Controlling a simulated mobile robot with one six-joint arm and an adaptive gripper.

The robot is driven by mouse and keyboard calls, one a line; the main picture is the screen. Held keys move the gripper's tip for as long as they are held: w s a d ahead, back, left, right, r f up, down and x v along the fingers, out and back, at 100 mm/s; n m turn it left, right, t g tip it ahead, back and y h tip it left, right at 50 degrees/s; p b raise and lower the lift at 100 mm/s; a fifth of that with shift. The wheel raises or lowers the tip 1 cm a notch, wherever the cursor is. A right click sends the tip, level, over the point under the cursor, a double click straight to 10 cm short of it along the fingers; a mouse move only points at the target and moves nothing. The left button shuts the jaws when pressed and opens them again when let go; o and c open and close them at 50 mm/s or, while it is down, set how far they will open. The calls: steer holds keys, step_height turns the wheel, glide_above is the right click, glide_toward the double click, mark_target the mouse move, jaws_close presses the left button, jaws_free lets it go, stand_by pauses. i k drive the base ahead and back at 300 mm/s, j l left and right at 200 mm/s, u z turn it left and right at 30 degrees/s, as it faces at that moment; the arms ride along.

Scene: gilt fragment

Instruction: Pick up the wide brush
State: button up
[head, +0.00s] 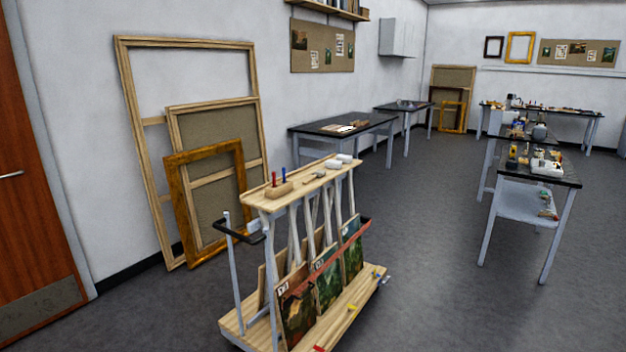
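I cannot make out a wide brush for certain at this distance. Several small items lie on the dark worktable (569,181) at the right, some yellow, some white, too small to tell apart. Flat pale items (342,128) lie on the dark table (309,129) by the left wall. More small things stand on the far table (590,113). On the wooden cart top (298,190) are a wooden block (279,190) with a red and a blue upright tool, a small hammer-like tool (315,175) and white rolls (338,162). My gripper is not in view.
The wheeled cart with paintings (328,280) stands close in front. Empty frames (205,190) lean on the left wall beside a brown door (35,190). Open grey floor (430,230) lies between the cart and the right worktable.

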mark_target(318, 173)
steer(key=i+l+u, duration=0.1)
steer(key=u, duration=0.25)
steer(key=i+l+u, duration=0.15)
steer(key=u, duration=0.25)
steer(key=i+l+u, duration=0.45)
steer(key=l, duration=0.25)
steer(key=i+l, duration=0.25)
steer(key=i+l+u, duration=0.15)
steer(key=l, duration=0.3)
steer(key=i+l+u, duration=0.1)
steer(key=l, duration=0.3)
steer(key=i+l, duration=0.2)
steer(key=l, duration=0.2)
steer(key=i+l+u, duration=0.15)
steer(key=l, duration=0.25)
steer(key=i+l+u, duration=0.1)
steer(key=l, duration=0.3)
steer(key=i+l, duration=0.1)
steer(key=l, duration=0.35)
steer(key=i+l, duration=0.15)
steer(key=l, duration=0.25)
steer(key=i+l, duration=0.1)
steer(key=l, duration=0.35)
steer(key=i+l, duration=0.15)
steer(key=l, duration=0.3)
